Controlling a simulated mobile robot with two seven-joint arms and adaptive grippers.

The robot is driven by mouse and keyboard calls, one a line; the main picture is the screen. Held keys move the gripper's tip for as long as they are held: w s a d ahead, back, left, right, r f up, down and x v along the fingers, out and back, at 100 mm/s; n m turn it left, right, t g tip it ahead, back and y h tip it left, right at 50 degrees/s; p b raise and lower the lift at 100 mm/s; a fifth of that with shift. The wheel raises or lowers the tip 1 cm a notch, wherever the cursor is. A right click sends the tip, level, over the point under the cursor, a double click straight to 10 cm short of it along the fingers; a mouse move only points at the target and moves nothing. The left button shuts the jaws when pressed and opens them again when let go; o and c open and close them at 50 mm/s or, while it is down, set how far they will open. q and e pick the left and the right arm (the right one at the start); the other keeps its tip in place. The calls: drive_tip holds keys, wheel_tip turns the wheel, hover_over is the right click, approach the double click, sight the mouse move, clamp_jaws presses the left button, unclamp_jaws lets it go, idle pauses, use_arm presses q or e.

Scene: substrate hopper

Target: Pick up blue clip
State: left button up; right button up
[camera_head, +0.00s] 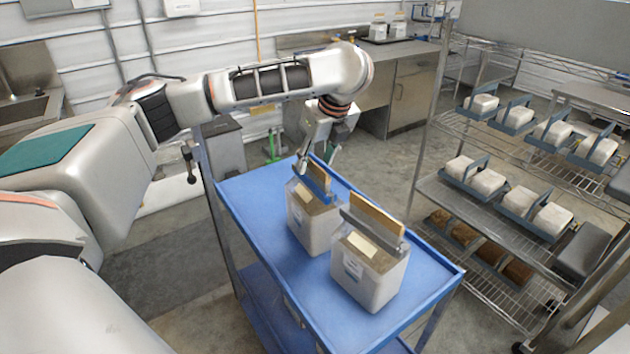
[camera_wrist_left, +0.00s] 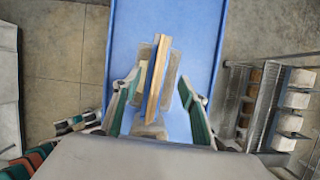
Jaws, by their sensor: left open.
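The blue clip (camera_head: 313,183) sits along the top of the far white bag (camera_head: 313,224), beside an upright wooden strip (camera_head: 319,174). My left gripper (camera_head: 317,163) is above this bag, with its fingers spread at the clip's top edge. In the wrist view, the open fingers (camera_wrist_left: 161,78) stand on either side of the wooden strip (camera_wrist_left: 157,80). The gap between the fingers looks empty of any grip. I cannot tell whether a finger touches the clip. My right gripper is not in view.
A second white bag (camera_head: 369,268) with a grey clip (camera_head: 373,229) and wooden strip stands close by on the blue cart (camera_head: 432,263). A wire rack (camera_head: 468,201) with several bags is at the right. The cart's near right corner is clear.

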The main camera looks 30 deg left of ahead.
sight(310, 172)
use_arm(q)
drive_tip(key=x, duration=0.4)
drive_tip(key=shift+s+a+f, duration=0.15)
drive_tip(key=shift+a+f, duration=0.05)
drive_tip(key=shift+f, duration=0.2)
drive_tip(key=c, duration=1.2)
